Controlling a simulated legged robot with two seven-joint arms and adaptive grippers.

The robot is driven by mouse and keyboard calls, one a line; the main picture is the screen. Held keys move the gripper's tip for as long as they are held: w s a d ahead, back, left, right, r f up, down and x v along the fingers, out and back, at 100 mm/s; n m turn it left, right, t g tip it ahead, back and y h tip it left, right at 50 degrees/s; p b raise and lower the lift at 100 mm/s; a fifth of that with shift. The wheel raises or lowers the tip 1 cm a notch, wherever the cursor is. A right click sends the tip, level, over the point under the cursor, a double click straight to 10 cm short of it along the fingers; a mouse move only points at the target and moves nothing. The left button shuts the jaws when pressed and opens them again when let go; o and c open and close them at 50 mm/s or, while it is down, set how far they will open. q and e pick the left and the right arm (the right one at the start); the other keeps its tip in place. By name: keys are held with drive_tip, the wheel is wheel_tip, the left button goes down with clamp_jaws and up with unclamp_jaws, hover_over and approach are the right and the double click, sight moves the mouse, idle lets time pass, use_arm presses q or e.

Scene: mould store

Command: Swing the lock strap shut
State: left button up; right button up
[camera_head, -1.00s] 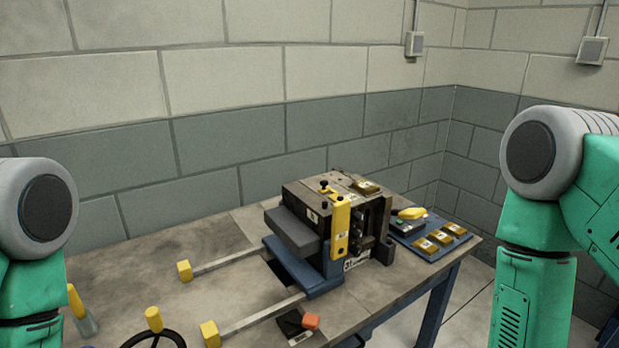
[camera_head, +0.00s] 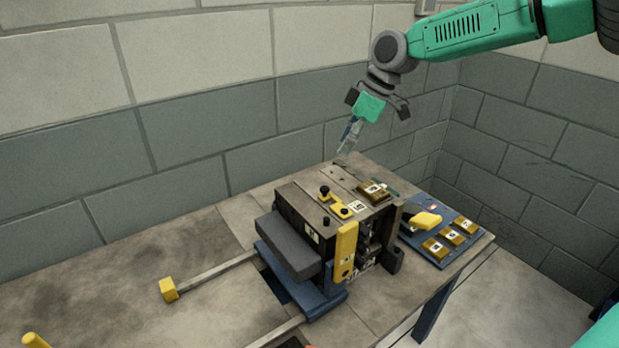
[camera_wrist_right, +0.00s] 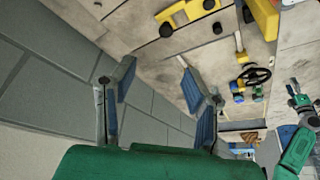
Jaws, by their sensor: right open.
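The mould (camera_head: 300,222) is a dark block on a blue base (camera_head: 318,302) on the table. The yellow lock strap (camera_head: 346,250) stands upright along its front corner in the head view. A shorter yellow piece (camera_head: 342,210) lies on the mould's top beside black knobs (camera_head: 324,191). Yellow parts with black knobs also show in the right wrist view (camera_wrist_right: 188,12). My right gripper (camera_head: 350,132) is open and empty, above and behind the mould, pointing down. Its spread fingers show in the right wrist view (camera_wrist_right: 156,78). My left gripper is not in the head view.
A blue tray (camera_head: 462,225) with brass blocks (camera_head: 436,249) and a yellow-handled item (camera_head: 422,219) sits right of the mould. Yellow-tipped rails (camera_head: 215,272) extend left. The wall is close behind my right gripper.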

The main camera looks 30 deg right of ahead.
sight(326, 188)
drive_tip(key=x, duration=0.7)
drive_tip(key=s+x, duration=0.1)
drive_tip(key=x, duration=0.2)
drive_tip(key=shift+w+d+f, duration=0.15)
drive_tip(key=shift+d+f, duration=0.15)
drive_tip(key=shift+f, duration=0.25)
drive_tip(key=shift+a+f, duration=0.35)
drive_tip(key=shift+f, duration=0.15)
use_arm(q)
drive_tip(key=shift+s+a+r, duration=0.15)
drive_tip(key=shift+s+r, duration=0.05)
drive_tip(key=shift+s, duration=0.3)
use_arm(e)
drive_tip(key=shift+w+a+f, duration=0.15)
drive_tip(key=shift+w+a, duration=0.05)
drive_tip(key=shift+a, duration=0.2)
drive_tip(key=shift+s+d, duration=0.1)
drive_tip(key=shift+d, duration=0.05)
clamp_jaws()
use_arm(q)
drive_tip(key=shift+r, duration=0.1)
use_arm(e)
drive_tip(key=shift+d, duration=0.1)
